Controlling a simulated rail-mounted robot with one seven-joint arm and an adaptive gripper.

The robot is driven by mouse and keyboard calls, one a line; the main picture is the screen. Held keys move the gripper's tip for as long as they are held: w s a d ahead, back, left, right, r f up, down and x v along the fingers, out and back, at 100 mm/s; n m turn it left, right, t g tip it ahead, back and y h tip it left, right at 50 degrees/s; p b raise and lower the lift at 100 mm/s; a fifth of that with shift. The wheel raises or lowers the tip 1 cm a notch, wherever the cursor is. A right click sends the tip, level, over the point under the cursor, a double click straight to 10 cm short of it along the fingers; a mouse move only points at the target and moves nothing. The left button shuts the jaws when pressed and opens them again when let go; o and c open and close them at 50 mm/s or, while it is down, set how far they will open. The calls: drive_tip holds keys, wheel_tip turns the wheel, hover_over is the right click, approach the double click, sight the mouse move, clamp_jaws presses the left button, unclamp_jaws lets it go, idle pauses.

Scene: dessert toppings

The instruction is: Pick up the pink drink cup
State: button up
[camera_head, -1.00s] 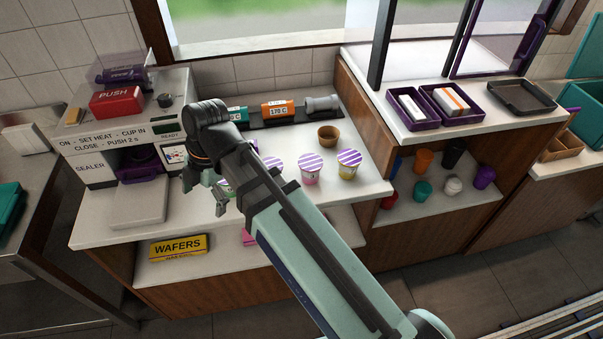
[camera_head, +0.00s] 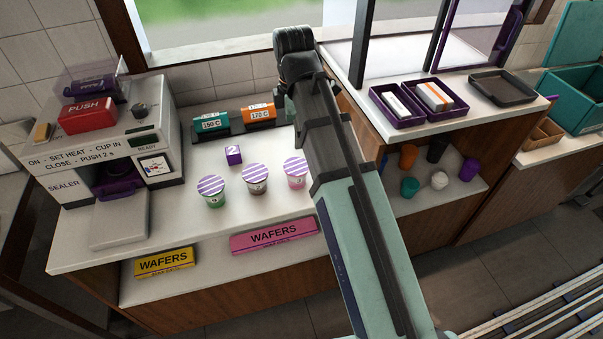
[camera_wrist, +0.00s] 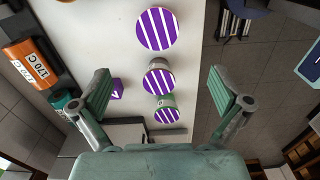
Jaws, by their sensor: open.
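The pink drink cup (camera_head: 295,172) stands upright on the counter with a purple-and-white striped lid, rightmost of the three visible cups and just left of my arm. In the wrist view its lid appears to be the large striped disc (camera_wrist: 157,28) at the top; its side is hidden there. My gripper (camera_wrist: 165,88) is open and empty, its fingers spread left and right in the wrist view, with the pink cup's lid beyond the fingertips.
A brown cup (camera_head: 255,179) and a green cup (camera_head: 212,191) stand in a row to the pink cup's left. A purple cube (camera_head: 234,155) sits behind them. Orange (camera_head: 257,117) and teal (camera_head: 210,123) temperature blocks stand at the back. The sealer (camera_head: 110,140) is at left.

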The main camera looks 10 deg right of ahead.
sight(296, 166)
wheel_tip(296, 166, down, 10)
drive_tip(key=shift+r+p, duration=0.2)
drive_tip(key=shift+p, duration=0.85)
drive_tip(key=shift+w+d+f+p, duration=0.15)
drive_tip(key=shift+f+p, duration=0.35)
drive_tip(key=shift+f, duration=0.95)
drive_tip(key=shift+w+a+f+p, duration=0.1)
drive_tip(key=shift+f+p, duration=0.35)
drive_tip(key=shift+f, duration=0.95)
drive_tip(key=c, duration=1.3)
